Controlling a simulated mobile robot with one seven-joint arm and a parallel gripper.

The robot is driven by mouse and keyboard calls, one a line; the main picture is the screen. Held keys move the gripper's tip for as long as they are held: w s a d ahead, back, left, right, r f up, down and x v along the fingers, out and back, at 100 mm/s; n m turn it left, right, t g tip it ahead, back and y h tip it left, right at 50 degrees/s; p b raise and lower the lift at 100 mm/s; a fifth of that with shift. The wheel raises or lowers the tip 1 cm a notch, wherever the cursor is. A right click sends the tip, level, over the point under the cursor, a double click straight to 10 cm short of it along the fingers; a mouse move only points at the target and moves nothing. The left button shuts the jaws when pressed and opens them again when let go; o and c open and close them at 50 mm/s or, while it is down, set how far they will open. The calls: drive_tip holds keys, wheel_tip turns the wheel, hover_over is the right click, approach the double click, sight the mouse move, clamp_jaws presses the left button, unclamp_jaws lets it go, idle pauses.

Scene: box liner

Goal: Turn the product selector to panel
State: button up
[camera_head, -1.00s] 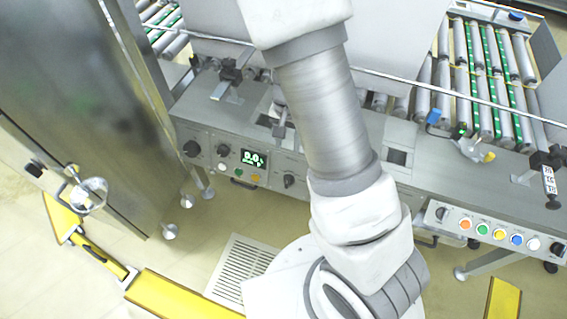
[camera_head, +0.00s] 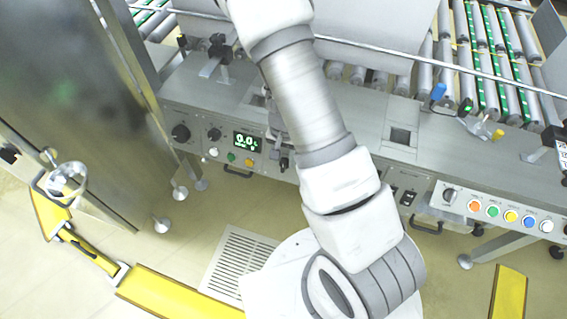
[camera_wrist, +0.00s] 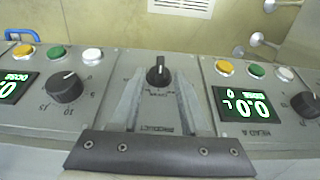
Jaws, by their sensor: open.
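The product selector is a black knob (camera_wrist: 158,74) on a grey panel, with an upside-down PRODUCT label below it in the wrist view. A pale mark on the knob points up in that view, toward small lettering too blurred to read surely. My gripper (camera_wrist: 161,80) is open, one finger on each side of the knob as seen from the wrist. I cannot tell whether the fingers touch it. In the head view, my gripper (camera_head: 277,144) is at the panel's front, partly hidden by my arm, with the dark knob (camera_head: 284,163) just beside its tips.
A green display (camera_wrist: 243,104) and coloured buttons (camera_wrist: 256,70) sit right of the selector in the wrist view. A larger dial (camera_wrist: 65,87) is left. In the head view, a button panel (camera_head: 497,212) is right, and conveyor rollers (camera_head: 485,60) lie behind.

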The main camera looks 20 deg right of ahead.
drive_tip(key=shift+f, duration=0.6)
clamp_jaws()
